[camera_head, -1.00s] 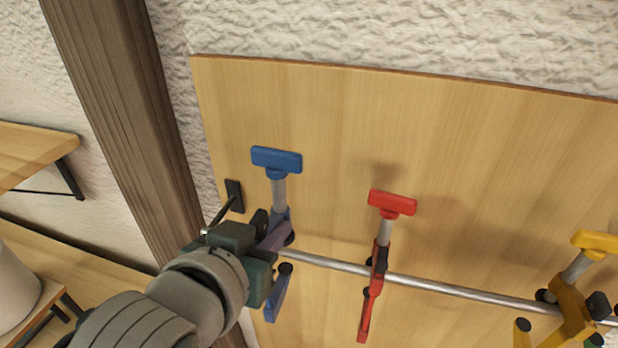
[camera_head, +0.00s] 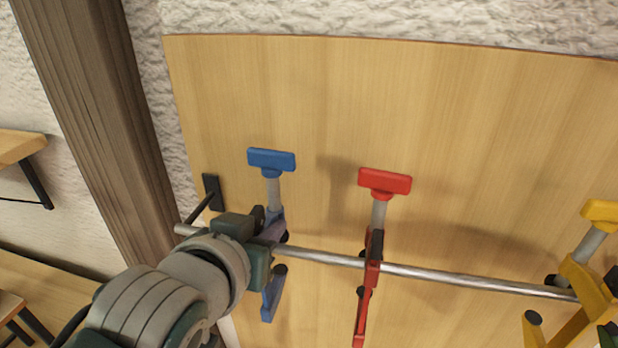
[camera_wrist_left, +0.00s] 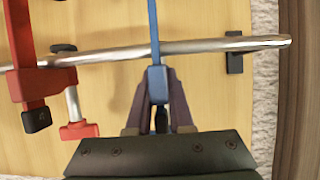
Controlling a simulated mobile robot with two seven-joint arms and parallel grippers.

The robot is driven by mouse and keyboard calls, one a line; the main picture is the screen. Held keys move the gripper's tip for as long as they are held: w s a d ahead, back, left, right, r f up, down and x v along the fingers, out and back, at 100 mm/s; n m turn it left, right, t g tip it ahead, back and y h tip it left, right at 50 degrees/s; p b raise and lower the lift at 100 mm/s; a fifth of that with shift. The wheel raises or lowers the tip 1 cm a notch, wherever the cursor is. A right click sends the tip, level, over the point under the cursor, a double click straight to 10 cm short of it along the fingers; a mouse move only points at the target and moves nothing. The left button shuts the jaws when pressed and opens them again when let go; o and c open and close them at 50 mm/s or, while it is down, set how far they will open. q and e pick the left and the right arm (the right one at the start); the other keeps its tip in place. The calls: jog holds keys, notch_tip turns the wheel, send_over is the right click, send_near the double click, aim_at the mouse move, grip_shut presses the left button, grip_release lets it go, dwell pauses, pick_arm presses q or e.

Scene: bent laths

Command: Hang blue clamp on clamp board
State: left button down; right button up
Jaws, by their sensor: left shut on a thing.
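The blue clamp (camera_head: 271,161) is upright at the left end of the metal rail (camera_head: 320,258) on the wooden clamp board (camera_head: 330,90). My left gripper (camera_head: 270,236) is shut on its middle. In the left wrist view the blue clamp (camera_wrist_left: 157,80) sits between the fingers of my left gripper (camera_wrist_left: 158,90), and its bar crosses the rail (camera_wrist_left: 210,46). The clamp looks to be at the rail, but I cannot tell whether it rests on it. My right gripper is not in view.
A red clamp (camera_head: 385,182) hangs on the rail to the right of the blue one, with a gap between. A yellow clamp (camera_head: 590,275) hangs farther right. A dark bracket (camera_head: 213,192) holds the rail's left end. A wooden post (camera_head: 95,120) stands left of the board.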

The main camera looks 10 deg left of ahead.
pick_arm(q)
jog(key=shift+f, duration=0.15)
jog(key=c, duration=0.7)
grip_release()
jog(key=shift+f, duration=0.1)
jog(key=v, duration=0.9)
jog(key=s+a+f+m+g, duration=0.1)
jog(key=s+a+f+g, duration=0.2)
jog(key=s, duration=0.5)
jog(key=s+a+g, duration=0.2)
jog(key=s+g, duration=0.4)
jog(key=s, duration=0.3)
jog(key=shift+m, duration=0.3)
jog(key=r+p, duration=0.8)
jog(key=r, duration=0.1)
jog(key=s+r+p, duration=0.1)
jog(key=r+p, duration=0.3)
jog(key=p, duration=0.1)
jog(key=shift+r, duration=0.3)
